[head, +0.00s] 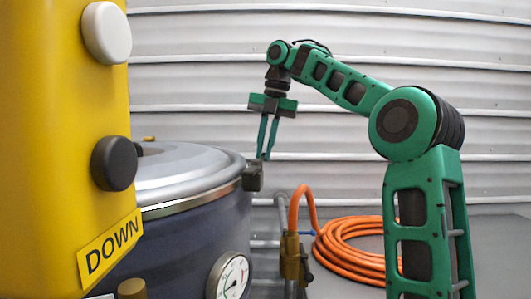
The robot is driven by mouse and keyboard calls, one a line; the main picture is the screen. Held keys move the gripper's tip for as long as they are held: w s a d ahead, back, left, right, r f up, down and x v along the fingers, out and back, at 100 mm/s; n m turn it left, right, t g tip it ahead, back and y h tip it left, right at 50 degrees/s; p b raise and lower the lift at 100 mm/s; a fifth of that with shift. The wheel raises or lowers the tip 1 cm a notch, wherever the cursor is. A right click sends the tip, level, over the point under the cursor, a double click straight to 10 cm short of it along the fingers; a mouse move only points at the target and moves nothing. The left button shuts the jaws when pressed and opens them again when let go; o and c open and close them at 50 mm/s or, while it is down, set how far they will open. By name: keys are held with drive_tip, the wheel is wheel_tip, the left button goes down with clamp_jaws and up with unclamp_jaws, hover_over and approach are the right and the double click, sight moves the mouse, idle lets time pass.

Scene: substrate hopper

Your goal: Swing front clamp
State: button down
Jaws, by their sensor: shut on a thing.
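My gripper (266,156) points down at the right rim of a large dark blue vessel (195,245) with a grey metal lid (185,172). Its two green fingers are close together at the top of a small dark clamp (253,177) on the vessel's rim, and they are shut on it. The clamp is small in the picture, and its far side is hidden. The left part of the vessel is hidden behind a yellow control box.
The yellow box (60,130) with a white and a black button and a "DOWN" label fills the left foreground. A dial gauge (229,277) sits on the vessel's front. A brass valve (291,258) and a coiled orange hose (345,250) lie right of the vessel. A corrugated wall stands behind.

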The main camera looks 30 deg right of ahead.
drive_tip(key=shift+w+a+n, duration=0.25)
drive_tip(key=shift+n, duration=0.15)
drive_tip(key=c, duration=1.8)
unclamp_jaws()
drive_tip(key=shift+w, duration=0.1)
